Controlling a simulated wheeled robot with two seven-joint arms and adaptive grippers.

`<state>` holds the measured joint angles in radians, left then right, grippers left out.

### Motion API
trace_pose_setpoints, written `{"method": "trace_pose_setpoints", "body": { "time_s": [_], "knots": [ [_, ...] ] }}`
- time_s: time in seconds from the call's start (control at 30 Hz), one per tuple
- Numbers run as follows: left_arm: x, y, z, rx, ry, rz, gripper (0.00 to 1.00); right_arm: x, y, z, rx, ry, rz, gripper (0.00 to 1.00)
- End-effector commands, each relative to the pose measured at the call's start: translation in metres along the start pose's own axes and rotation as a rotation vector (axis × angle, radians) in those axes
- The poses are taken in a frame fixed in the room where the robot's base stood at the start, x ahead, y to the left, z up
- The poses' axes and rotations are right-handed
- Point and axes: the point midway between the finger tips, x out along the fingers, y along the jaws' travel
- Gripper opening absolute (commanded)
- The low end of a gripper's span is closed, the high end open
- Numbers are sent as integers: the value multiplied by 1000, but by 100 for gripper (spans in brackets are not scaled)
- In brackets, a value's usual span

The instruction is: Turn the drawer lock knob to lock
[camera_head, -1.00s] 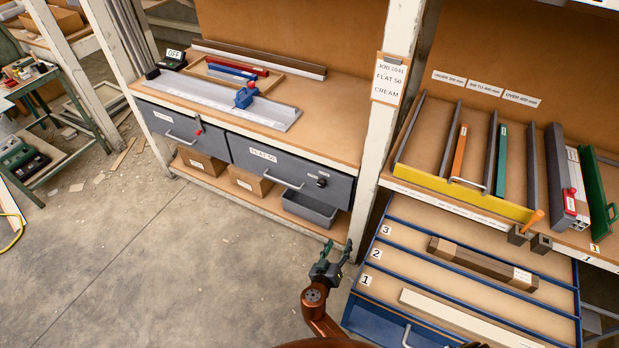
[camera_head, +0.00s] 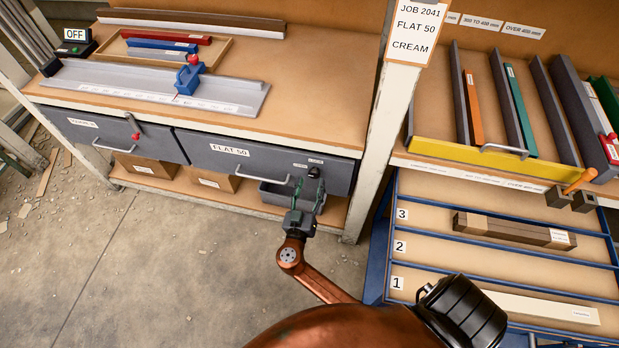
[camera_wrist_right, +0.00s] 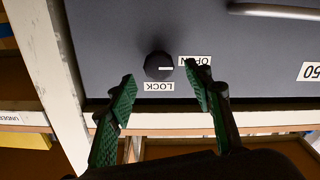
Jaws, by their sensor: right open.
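The drawer lock knob (camera_head: 314,172) is a small black round knob at the right end of the grey FLAT 50 drawer (camera_head: 252,161). In the right wrist view the knob (camera_wrist_right: 158,66) has a white pointer line aimed toward the OPEN label (camera_wrist_right: 196,61). The LOCK label (camera_wrist_right: 159,87) sits at a right angle to that, on the gripper's side of the knob. My right gripper (camera_head: 308,192) is open, with its green-padded fingertips just short of the knob. In the wrist view the knob lies between and beyond the fingertips, apparently untouched. My left gripper is out of view.
The drawer's bar handle (camera_head: 262,174) is left of the knob. A white post (camera_head: 378,125) stands close to the right. The floor in front is clear.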

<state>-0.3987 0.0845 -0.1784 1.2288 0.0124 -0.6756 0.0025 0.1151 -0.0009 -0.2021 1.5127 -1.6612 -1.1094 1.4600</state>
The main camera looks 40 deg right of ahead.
Motion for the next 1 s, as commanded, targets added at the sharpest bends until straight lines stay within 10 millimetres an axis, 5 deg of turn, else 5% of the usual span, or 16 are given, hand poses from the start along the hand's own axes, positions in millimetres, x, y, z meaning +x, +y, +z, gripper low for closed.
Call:
{"method": "trace_pose_setpoints", "body": {
  "time_s": [0.2, 0.53, 1.0],
  "knots": [
    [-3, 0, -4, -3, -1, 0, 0, 23, -1, 1, 0, 0, -1, 47],
    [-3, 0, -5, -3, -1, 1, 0, 27, -2, 0, 0, -1, -2, 47],
    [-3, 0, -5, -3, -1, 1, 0, 27, -2, 0, -1, -1, -3, 15]
  ]
}}
